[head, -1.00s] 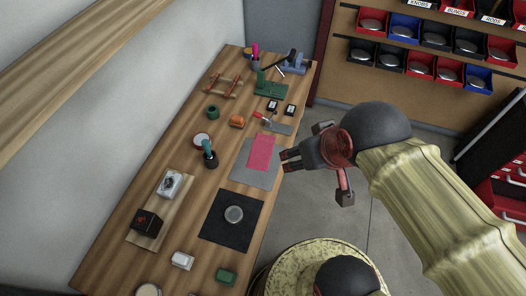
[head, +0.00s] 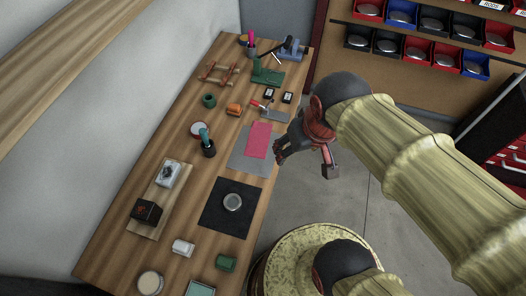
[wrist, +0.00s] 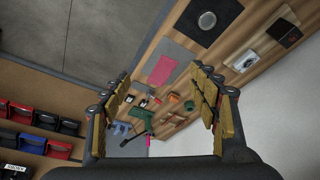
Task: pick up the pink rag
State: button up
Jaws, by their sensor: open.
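The pink rag (head: 258,140) lies flat on a grey mat (head: 240,160) near the right edge of the wooden bench. It also shows in the wrist view (wrist: 161,70), beyond and between the fingertips. My gripper (head: 280,150) is just right of the rag in the head view, beside the bench edge and apparently above it. In the wrist view the two fingers of my gripper (wrist: 160,90) are wide apart with nothing between them. The gripper does not touch the rag.
A black mat (head: 228,215) with a round metal disc (head: 232,202) lies nearer on the bench. A green tool (head: 268,72) and small black boxes lie beyond. Bins (head: 420,46) hang at the back right.

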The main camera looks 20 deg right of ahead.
jog(key=w+f+g+p, duration=0.2)
jog(key=w+f+g, duration=0.2)
jog(key=w+f, duration=0.75)
send_over(264, 156)
notch_tip(264, 156, down, 22)
jog(key=shift+w+f+b, duration=0.15)
jog(key=shift+f+b, duration=2.7)
jog(key=shift+f, duration=2.15)
jog(key=shift+f, duration=0.1)
jog(key=shift+s+f, duration=0.25)
jog(key=shift+s, duration=0.05)
jog(key=c, duration=1.5)
jog(key=shift+d, duration=0.1)
grip_shut()
jog(key=shift+r, duration=0.1)
